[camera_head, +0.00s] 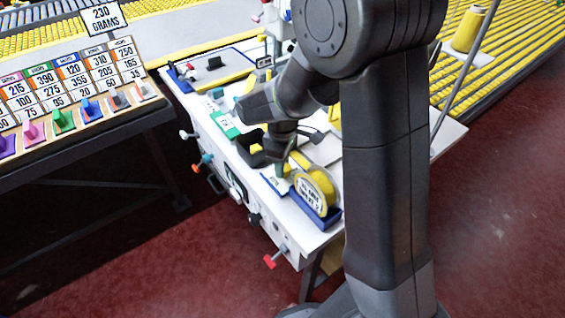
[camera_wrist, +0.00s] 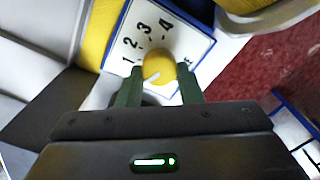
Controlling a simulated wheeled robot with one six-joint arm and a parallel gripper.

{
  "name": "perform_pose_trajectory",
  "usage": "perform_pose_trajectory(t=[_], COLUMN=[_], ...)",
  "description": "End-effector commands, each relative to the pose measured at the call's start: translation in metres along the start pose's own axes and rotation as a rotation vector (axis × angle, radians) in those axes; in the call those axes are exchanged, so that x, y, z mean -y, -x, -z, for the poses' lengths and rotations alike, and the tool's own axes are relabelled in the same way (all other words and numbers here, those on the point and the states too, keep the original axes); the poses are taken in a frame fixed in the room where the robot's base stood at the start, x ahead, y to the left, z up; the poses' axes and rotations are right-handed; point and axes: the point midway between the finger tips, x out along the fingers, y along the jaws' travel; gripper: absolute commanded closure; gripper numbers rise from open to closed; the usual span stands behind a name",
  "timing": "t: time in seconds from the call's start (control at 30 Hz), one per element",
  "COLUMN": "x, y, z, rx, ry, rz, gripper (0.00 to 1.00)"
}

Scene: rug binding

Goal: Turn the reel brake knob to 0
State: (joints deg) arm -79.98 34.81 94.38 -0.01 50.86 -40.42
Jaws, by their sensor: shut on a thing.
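The reel brake knob (camera_wrist: 159,67) is a round yellow knob on a white dial plate with a blue edge (camera_wrist: 178,32) in the wrist view. The digits 1, 2, 3 and 4 show around its upper left side; no 0 is visible. A small white mark shows on the knob's lower left, partly hidden, so I cannot tell its setting. My gripper (camera_wrist: 160,88) is shut on the knob, one green finger on each side. In the head view, my gripper (camera_head: 281,170) is low over the white table, beside the yellow reel (camera_head: 318,183); the knob is hidden there.
The reel stands in a blue holder (camera_head: 326,220) near the table's right corner. Several coloured knobs, including a red one (camera_head: 276,256), stick out from the table's front (camera_head: 262,222). A label rack (camera_head: 80,95) stands left.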

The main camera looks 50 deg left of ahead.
Motion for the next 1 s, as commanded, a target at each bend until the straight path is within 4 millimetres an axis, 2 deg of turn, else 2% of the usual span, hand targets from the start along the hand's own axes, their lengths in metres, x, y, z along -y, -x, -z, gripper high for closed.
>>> perform_pose_trajectory(t=[0.57, 0.6, 0.7, 1.0], x=[-0.0007, -0.0007, -0.0006, -0.0002], y=[0.0014, 0.0015, 0.0013, 0.0016], z=[0.001, 0.001, 0.0009, 0.0004], rx=[-0.003, -0.003, -0.003, -0.002], ry=[0.037, 0.036, 0.036, 0.035], rz=[-0.003, -0.003, -0.003, -0.002], gripper=[0.9, 0.65, 0.46, 0.45])
